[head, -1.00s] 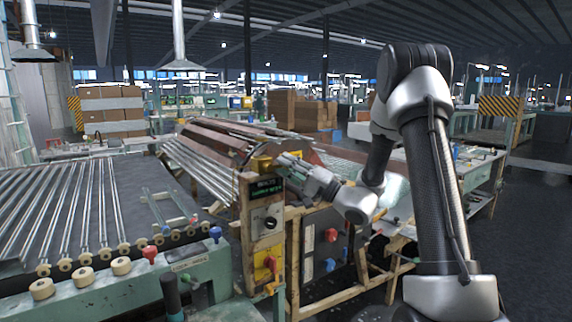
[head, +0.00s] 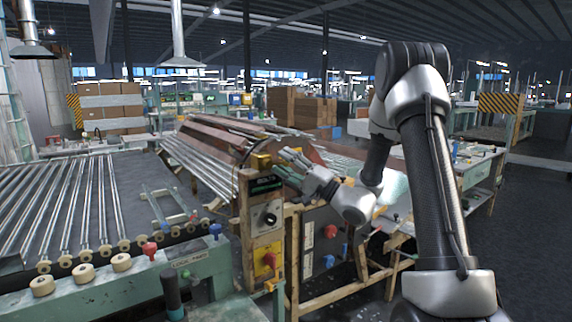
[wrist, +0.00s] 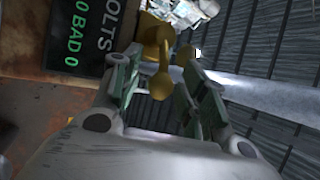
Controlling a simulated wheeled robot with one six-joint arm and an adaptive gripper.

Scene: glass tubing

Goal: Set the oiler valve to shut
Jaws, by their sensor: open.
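The oiler valve appears to be the brass-yellow fitting (head: 261,161) on top of the wooden control post. In the wrist view its brass body and round-ended lever (wrist: 161,83) show between my fingers. My gripper (head: 284,163) is open beside the fitting, reaching in from the right. In the wrist view my gripper (wrist: 157,66) has one green-padded finger on each side of the lever, with gaps visible. I cannot tell whether a finger touches it. The gripper's body fills the bottom of the wrist view.
A dark display with green text (wrist: 85,30) sits beside the fitting. Below it on the post are a black knob (head: 270,218) and a red handle on a yellow plate (head: 268,261). Glass tubes (head: 85,205) lie on the left bench. A cabinet with red and blue knobs (head: 330,231) stands right.

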